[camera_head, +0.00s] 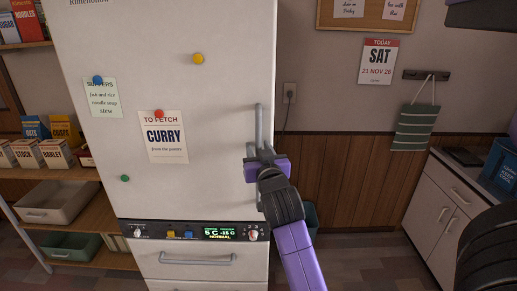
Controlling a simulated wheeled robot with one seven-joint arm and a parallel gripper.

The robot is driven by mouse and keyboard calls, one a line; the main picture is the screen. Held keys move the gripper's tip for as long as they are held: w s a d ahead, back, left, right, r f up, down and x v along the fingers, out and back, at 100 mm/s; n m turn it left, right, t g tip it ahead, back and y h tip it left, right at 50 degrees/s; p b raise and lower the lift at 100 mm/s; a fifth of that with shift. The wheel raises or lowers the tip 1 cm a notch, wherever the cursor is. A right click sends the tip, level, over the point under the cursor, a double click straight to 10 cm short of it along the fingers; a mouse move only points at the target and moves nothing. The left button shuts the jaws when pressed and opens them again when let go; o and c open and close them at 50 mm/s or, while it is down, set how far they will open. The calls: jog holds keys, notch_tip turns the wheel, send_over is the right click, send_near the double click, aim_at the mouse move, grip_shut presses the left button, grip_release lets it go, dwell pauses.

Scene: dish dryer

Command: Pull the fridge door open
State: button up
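The white fridge door (215,60) fills the upper middle of the head view and looks shut. Its vertical grey handle (259,120) is near the right edge of the door. My gripper (262,155) is at the lower half of this handle, in front of it or around it. The fingers are small and partly hidden by the purple wrist, so I cannot tell whether they are closed on the handle.
Below the door are a control panel (200,232) and a drawer with a horizontal handle (197,260). Shelves with boxes and bins (52,202) stand at left. A white cabinet (445,205) stands at right. Some floor is free between fridge and cabinet.

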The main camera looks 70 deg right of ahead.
grip_shut()
dwell(1.3)
